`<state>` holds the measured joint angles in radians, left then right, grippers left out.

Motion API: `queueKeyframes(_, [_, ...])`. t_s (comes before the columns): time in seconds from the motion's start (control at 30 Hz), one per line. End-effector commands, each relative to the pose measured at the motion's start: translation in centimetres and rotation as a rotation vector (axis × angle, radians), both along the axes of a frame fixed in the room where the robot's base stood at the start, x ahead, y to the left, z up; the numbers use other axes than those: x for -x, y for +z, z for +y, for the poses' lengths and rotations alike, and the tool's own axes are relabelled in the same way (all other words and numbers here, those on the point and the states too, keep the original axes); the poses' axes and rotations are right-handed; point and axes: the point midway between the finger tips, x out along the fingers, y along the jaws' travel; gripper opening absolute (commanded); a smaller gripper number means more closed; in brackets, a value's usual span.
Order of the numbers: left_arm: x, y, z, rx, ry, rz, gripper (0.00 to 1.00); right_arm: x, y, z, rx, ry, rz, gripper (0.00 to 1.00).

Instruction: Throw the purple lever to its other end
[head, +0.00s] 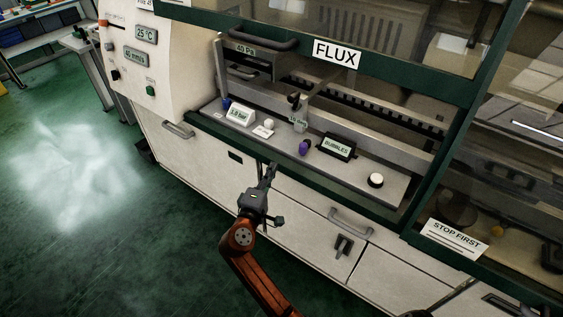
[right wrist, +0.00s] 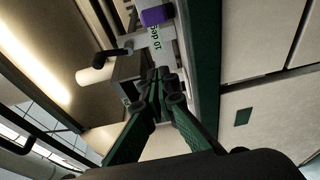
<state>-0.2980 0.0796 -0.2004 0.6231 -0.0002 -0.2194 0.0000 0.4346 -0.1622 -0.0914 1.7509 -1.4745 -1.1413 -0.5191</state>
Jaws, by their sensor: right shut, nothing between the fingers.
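The purple lever (head: 304,147) shows as a short purple knob on the grey ledge under the FLUX sign, left of the BUBBLES display. In the right wrist view a purple block (right wrist: 157,15) at the top edge appears to be the same lever. My right gripper (head: 271,168) is shut and empty, in front of the ledge's green edge, left of and nearer than the lever. It looks apart from the lever. In the right wrist view the closed fingertips (right wrist: 160,74) point up towards a white label, below the purple block. My left gripper is not seen.
The ledge also holds a BUBBLES display (head: 337,147), a white round knob (head: 376,180), a 5.0 bar display (head: 240,114) and a blue knob (head: 226,103). A green frame (head: 435,150) stands right of it. Cabinet doors lie below; open green floor (head: 80,230) is left.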

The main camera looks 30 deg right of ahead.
Motion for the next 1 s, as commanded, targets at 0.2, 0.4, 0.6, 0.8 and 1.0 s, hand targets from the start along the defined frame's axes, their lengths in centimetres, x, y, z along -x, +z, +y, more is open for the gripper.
queueKeyframes(0.2, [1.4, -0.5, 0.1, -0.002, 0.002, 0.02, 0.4, -2.4, -0.1, -2.8, 0.003, 0.0, -0.001, 0.0])
queueKeyframes(0.4, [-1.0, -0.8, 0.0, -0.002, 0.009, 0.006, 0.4, -5.1, -0.2, -6.1, 0.003, 0.001, 0.001, 0.0])
queueKeyframes(0.6, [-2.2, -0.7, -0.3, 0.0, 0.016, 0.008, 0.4, -4.9, -0.2, -8.8, -0.001, 0.001, 0.001, 0.0])
queueKeyframes(0.8, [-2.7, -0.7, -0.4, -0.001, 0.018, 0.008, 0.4, -3.9, -0.1, -10.2, 0.0, 0.003, 0.001, 0.0])
queueKeyframes(1.0, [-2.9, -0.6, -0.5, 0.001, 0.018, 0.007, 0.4, -3.6, -0.1, -10.5, -0.001, 0.004, 0.001, 0.0])
